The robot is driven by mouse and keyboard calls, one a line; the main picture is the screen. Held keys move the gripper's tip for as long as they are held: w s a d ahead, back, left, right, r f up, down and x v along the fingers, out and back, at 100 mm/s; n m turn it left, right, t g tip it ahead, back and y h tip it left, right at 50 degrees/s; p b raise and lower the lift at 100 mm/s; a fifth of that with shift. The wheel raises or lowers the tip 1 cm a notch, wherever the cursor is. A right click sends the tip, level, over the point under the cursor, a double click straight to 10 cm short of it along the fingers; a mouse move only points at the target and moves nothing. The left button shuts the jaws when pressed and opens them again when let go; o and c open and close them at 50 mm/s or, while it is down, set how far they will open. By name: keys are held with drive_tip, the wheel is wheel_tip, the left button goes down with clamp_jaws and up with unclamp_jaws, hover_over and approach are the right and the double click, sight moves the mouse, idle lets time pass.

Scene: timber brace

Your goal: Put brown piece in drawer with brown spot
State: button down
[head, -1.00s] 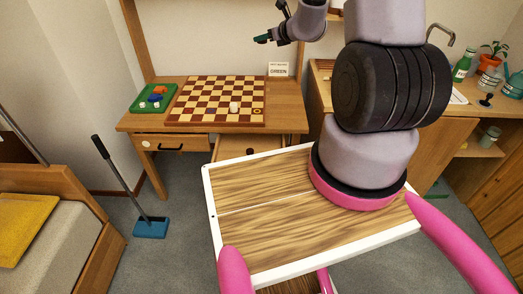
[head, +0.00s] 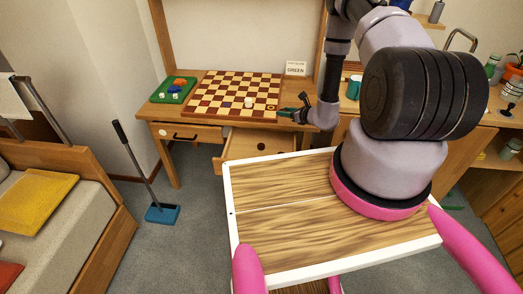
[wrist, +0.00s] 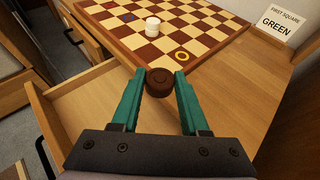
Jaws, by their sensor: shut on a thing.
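A round dark brown piece (wrist: 163,83) is held between the green fingertips of my gripper (wrist: 160,84) in the wrist view. In the head view my gripper (head: 293,114) is at the front right of the checkerboard, above the desk's edge.
The checkerboard (head: 232,95) carries a white stack (wrist: 152,26) and a yellow ring mark (wrist: 182,56). A green tray (head: 174,90) with coloured pieces lies left of it. A sign reading "FIRST SQUARE GREEN" (wrist: 284,22) stands behind. A blue dustpan (head: 162,214) is on the floor.

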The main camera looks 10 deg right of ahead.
drive_tip(key=s+f, duration=0.2)
drive_tip(key=f, duration=0.1)
drive_tip(key=s+f, duration=0.2)
drive_tip(key=f, duration=0.2)
drive_tip(key=s+a+f, duration=0.1)
drive_tip(key=f, duration=0.2)
drive_tip(key=shift+s+a+f, duration=0.1)
drive_tip(key=shift+s+f, duration=0.25)
drive_tip(key=shift+s, duration=0.05)
drive_tip(key=shift+w+a+f, duration=0.1)
drive_tip(key=shift+a+f, duration=0.1)
drive_tip(key=shift+f, duration=0.1)
approach(264, 142)
drive_tip(key=w+a, duration=0.1)
drive_tip(key=w, duration=0.2)
drive_tip(key=w+a+r, duration=0.1)
drive_tip(key=w, duration=0.1)
drive_tip(key=shift+w+a, duration=0.25)
drive_tip(key=shift+a, duration=0.1)
drive_tip(key=x, duration=0.3)
drive_tip(key=shift+f, duration=0.4)
drive_tip(key=shift+w+f, duration=0.1)
drive_tip(key=shift+f, duration=0.15)
drive_tip(key=shift+c, duration=2.1)
unclamp_jaws()
